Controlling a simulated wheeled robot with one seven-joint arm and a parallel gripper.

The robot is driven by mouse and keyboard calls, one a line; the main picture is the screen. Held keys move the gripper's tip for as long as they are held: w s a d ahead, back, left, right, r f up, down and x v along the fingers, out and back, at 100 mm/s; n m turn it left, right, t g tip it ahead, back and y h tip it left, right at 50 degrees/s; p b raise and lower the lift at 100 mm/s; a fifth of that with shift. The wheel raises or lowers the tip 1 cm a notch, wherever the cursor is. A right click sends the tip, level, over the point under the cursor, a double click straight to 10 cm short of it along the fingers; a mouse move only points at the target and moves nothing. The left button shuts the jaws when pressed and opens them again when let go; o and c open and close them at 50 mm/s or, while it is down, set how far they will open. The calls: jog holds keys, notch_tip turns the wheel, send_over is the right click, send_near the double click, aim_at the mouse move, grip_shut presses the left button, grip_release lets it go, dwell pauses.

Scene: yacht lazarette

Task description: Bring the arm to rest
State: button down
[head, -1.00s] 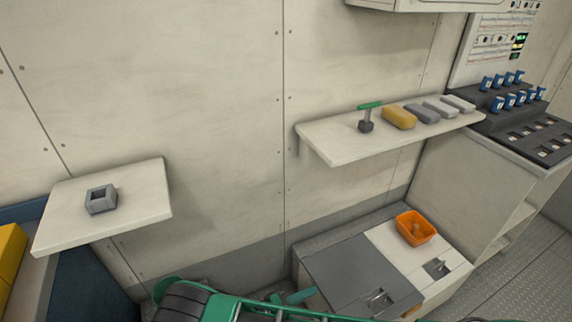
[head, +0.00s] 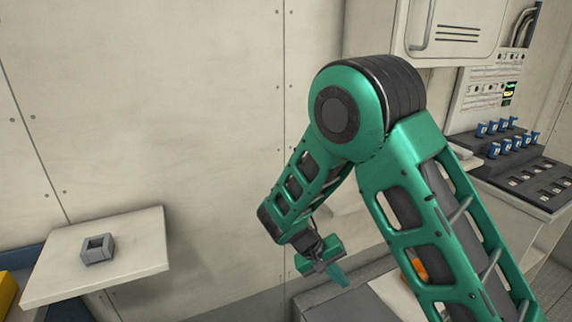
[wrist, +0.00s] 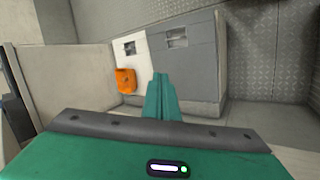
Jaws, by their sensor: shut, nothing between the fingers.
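My gripper (head: 336,274) hangs at the end of my folded green arm, in the middle of the head view. Its fingers point down and to the right, above the grey part of the low locker (head: 325,301). In the wrist view the two green fingers (wrist: 161,92) lie together, shut, with nothing between them. The gripper touches nothing that I can see.
A left shelf (head: 140,255) carries a grey square holder (head: 97,249). An orange bin (wrist: 126,80) sits on the locker's white part. A wall cabinet (head: 455,30) hangs upper right, above a panel with blue-handled switches (head: 509,142). Open wall lies left of my arm.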

jog(key=s+d+r+t+y, duration=0.1)
jog(key=s+d+r+y, duration=0.1)
jog(key=s+d+r, duration=0.45)
jog(key=s+d+r+m+t+y, duration=0.1)
jog(key=d+r+t+y, duration=0.15)
jog(key=r, duration=0.65)
jog(key=s+d+r+t+y, duration=0.1)
jog(key=s+d+r+y, duration=0.15)
jog(key=d+r, duration=0.4)
jog(key=s+d+m+g, duration=0.2)
jog(key=s+d, duration=0.3)
jog(key=s, duration=0.3)
jog(key=s+d+m+g, duration=0.3)
jog(key=s+d+m, duration=0.1)
jog(key=s, duration=0.5)
jog(key=shift+s+d+f+m, duration=0.2)
jog(key=shift+s+d+m, duration=0.1)
jog(key=shift+d, duration=0.1)
jog(key=shift+w, duration=0.1)
jog(key=shift+w+f, duration=0.3)
jog(key=shift+w, duration=0.3)
